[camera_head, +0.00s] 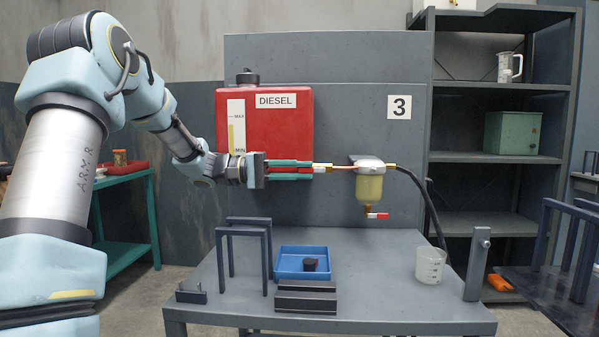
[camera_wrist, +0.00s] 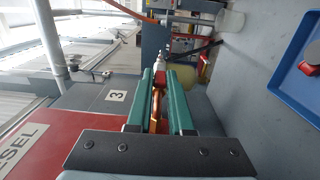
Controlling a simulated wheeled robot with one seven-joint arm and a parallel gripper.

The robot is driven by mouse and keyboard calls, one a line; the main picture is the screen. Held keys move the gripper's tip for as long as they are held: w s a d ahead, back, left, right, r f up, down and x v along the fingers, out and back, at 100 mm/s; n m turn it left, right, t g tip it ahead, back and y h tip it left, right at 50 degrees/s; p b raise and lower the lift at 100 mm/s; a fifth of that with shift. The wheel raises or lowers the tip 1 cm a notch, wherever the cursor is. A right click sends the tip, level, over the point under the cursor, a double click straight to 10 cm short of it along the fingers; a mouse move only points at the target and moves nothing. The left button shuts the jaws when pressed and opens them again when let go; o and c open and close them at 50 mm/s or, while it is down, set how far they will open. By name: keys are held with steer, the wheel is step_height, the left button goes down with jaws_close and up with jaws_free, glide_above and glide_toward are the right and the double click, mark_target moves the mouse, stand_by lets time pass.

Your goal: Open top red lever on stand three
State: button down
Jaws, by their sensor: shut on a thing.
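My gripper (camera_head: 308,169) reaches in from the left in front of the red diesel tank (camera_head: 265,122) on stand three. Its green fingers are shut on the top red lever (camera_head: 304,170), by the fuel line between the tank and the filter (camera_head: 369,187). In the wrist view the red lever (camera_wrist: 158,78) shows between the fingertips (camera_wrist: 159,76), with a copper-coloured pipe (camera_wrist: 155,112) running between the fingers. The fingers hide much of the lever, so its exact angle cannot be told. A lower red-and-white lever (camera_head: 377,216) sits under the filter bowl.
On the grey bench (camera_head: 375,270) below are a blue tray (camera_head: 287,275) with a small dark-and-red part, a dark frame (camera_head: 243,229) and a clear beaker (camera_head: 430,266). A black hose (camera_head: 428,205) curves down right of the filter. Shelves (camera_head: 490,158) stand behind at right.

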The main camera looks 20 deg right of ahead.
steer(key=c, duration=0.8)
jaws_free()
steer(key=b+v, duration=0.1)
steer(key=v, duration=0.9)
steer(key=shift+w+a+f, duration=0.1)
steer(key=shift+w+a, duration=0.1)
steer(key=shift+a, duration=0.1)
